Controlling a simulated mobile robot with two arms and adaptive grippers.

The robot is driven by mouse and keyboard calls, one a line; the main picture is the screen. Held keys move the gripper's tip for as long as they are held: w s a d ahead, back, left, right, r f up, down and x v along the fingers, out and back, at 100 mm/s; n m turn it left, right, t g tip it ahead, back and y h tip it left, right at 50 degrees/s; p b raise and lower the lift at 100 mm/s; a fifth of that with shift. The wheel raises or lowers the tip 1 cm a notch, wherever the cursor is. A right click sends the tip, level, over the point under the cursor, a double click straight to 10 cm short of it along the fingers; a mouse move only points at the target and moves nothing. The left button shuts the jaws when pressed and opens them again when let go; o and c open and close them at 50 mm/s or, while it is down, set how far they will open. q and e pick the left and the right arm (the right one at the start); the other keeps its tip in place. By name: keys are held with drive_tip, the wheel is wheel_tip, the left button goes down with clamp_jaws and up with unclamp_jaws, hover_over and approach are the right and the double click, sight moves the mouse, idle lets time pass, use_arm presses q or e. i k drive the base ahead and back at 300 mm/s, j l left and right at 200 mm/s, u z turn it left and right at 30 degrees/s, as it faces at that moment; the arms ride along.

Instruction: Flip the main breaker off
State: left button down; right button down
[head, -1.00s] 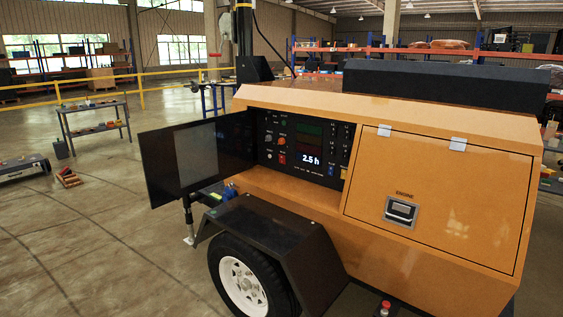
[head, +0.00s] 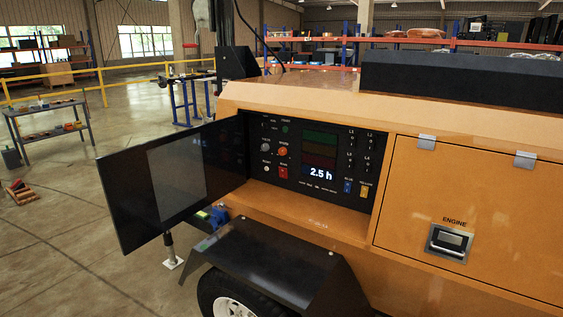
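The black control panel (head: 300,190) is set in the side of the orange light tower (head: 310,222), and its dark door (head: 125,200) stands open to the left. The panel carries a lit display (head: 320,173) reading "2.5 h", an orange knob (head: 282,151), a grey knob (head: 265,147), a red switch (head: 283,172) and several small black switches (head: 368,143) at the right. Most labels are too small to read, so I cannot tell which one is the main breaker or its position. Neither of my grippers is in view.
A black fender (head: 270,260) over a wheel (head: 228,308) juts out below the panel. The closed engine hatch (head: 450,190) is to the right. A jack leg (head: 170,250) stands under the door.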

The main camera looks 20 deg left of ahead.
sight(283, 171)
drive_tip(key=i+j, duration=0.15)
drive_tip(key=j, duration=0.2)
drive_tip(key=i+j+z, duration=0.15)
drive_tip(key=i+j, duration=0.2)
drive_tip(key=j, duration=0.35)
drive_tip(key=i+j+z, duration=0.1)
drive_tip(key=j, duration=0.25)
drive_tip(key=i+j+z, duration=0.1)
drive_tip(key=j, duration=0.25)
drive_tip(key=i+j, duration=0.2)
drive_tip(key=j, duration=0.2)
drive_tip(key=l+z, duration=0.05)
